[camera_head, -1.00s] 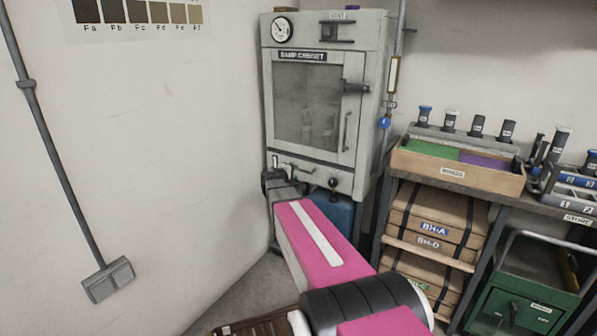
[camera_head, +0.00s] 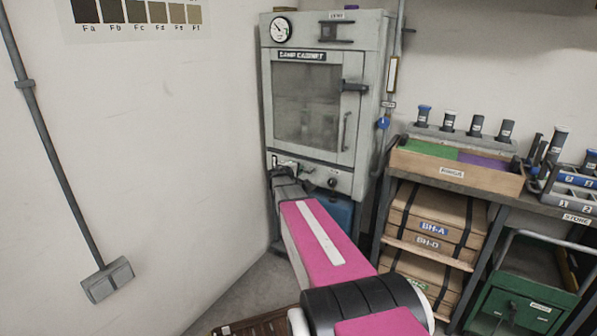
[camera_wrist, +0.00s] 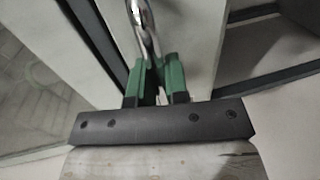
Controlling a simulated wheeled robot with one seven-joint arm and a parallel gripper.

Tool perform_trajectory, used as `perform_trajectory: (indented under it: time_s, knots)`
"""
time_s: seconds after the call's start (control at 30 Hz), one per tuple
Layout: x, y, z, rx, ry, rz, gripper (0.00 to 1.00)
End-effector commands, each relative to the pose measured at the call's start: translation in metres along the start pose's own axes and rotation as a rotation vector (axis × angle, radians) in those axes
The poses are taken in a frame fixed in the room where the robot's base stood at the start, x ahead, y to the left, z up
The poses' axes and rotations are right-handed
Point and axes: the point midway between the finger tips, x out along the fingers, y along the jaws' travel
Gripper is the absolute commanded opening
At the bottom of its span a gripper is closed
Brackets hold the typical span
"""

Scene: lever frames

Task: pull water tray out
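The grey damp cabinet (camera_head: 325,105) stands in the corner with its windowed door shut. On its lower front panel (camera_head: 350,181), below the door, a light handle (camera_head: 287,165) shows above my gripper; I take this panel to be the water tray front, which looks flush. My gripper (camera_head: 283,175) is at the panel's left side. In the wrist view a shiny curved bar (camera_wrist: 146,30) runs down between the green fingers of my gripper (camera_wrist: 158,75). The fingers are a narrow gap apart; whether both press on the bar is unclear. My arm hides part of the panel.
A knob (camera_head: 333,183) sits on the panel right of my gripper. A blue container (camera_head: 336,211) stands under the cabinet. The wall is close on the left. A bench with a wooden tray (camera_head: 458,172) and boxes (camera_head: 437,226) stands right.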

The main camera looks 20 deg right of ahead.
Motion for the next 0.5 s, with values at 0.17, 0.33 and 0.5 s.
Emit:
perform_trajectory:
  time_s: [0.17, 0.33, 0.5]
  knots:
    - [-0.01, -0.002, 0.001, 0.0, 0.001, -0.001, 0.0]
    - [-0.041, -0.008, 0.002, 0.0, 0.002, -0.001, 0.0]
    - [-0.09, -0.018, 0.002, -0.001, 0.005, -0.001, 0.0]
